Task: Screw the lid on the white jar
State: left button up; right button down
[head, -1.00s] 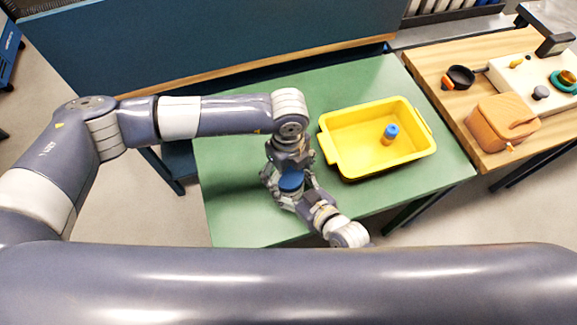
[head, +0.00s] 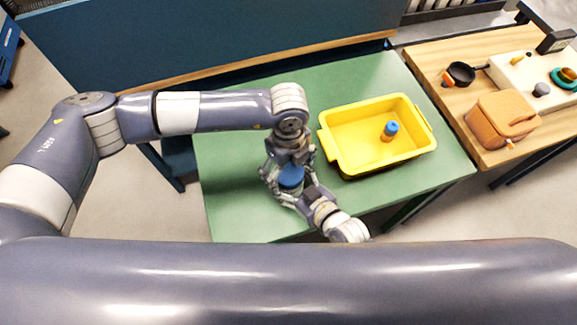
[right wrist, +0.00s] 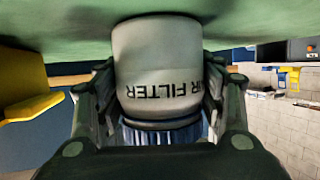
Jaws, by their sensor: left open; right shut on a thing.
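The white jar (right wrist: 160,60), with dark "AIR FILTER" lettering, shows upside down in the right wrist view, its base close to the green table. My right gripper (right wrist: 160,85) is shut on its sides. A blue ridged lid (right wrist: 160,135) is at the jar's neck end; I cannot tell how tightly it sits. In the head view the blue lid (head: 290,176) shows between my two grippers. My left gripper (head: 288,160) is open, pointing down at the lid from above; its fingertips are partly hidden. The white jar is mostly hidden in the head view.
A yellow bin (head: 343,150) stands on the green table (head: 240,215), right of the grippers, with a small orange bottle with a blue cap (head: 390,131) inside. A wooden table (head: 425,65) at right holds a tan box (head: 503,118) and a black cup (head: 460,74). The table's left part is clear.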

pick_arm(q)
notch_tip(320, 180, up, 4)
jog(key=shift+r, duration=0.1)
pick_arm(e)
jog(key=shift+f, duration=0.15)
pick_arm(q)
jog(key=shift+o, duration=0.6)
jog(key=o, duration=0.3)
notch_tip(320, 180, up, 12)
